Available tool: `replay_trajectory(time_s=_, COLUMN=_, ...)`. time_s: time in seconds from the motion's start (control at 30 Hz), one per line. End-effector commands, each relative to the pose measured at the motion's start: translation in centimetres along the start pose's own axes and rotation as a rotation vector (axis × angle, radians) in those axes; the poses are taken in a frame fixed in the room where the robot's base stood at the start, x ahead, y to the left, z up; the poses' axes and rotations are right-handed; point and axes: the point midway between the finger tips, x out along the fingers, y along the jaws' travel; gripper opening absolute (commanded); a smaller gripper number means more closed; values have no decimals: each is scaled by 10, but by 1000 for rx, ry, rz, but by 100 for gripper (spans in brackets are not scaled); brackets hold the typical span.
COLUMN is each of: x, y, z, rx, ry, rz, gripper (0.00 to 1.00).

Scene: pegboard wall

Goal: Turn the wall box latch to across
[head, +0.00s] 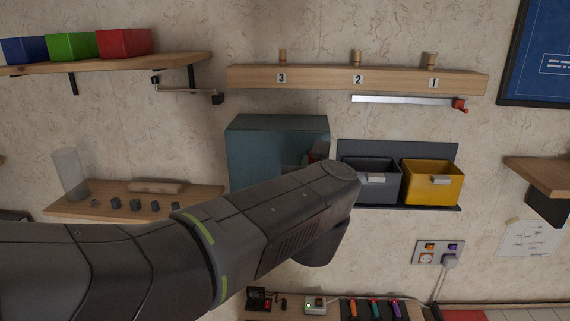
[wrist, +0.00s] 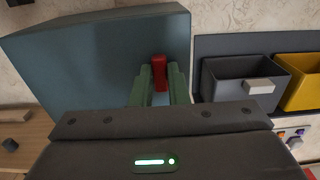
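The wall box (head: 278,135) is a teal, closed box on the wall, left of two bins; in the wrist view its front (wrist: 110,60) fills the upper left. Its red latch (wrist: 159,68) stands upright near the box's right side in the wrist view. My gripper (wrist: 160,82) has its green fingers on either side of the latch, with no clear gap between them and it. In the head view my arm hides the box's lower part and most of the gripper; only bits of red and green show by the box's right edge.
A grey bin (head: 374,184) and a yellow bin (head: 433,184) hang close to the right of the box. A shelf (head: 90,207) with small dark pieces is at the left. A numbered peg rail (head: 310,78) and a silver bar (head: 400,100) are above.

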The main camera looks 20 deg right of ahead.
Motion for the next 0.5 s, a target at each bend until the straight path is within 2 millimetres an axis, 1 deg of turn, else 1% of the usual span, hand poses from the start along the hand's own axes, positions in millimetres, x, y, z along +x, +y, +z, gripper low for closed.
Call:
replay_trajectory(time_s=0.27, x=0, y=0, z=-1, rx=-33, ry=-1, rz=0, gripper=0)
replay_trajectory(time_s=0.5, x=0, y=1, z=-4, rx=-164, ry=-3, rz=1, gripper=0)
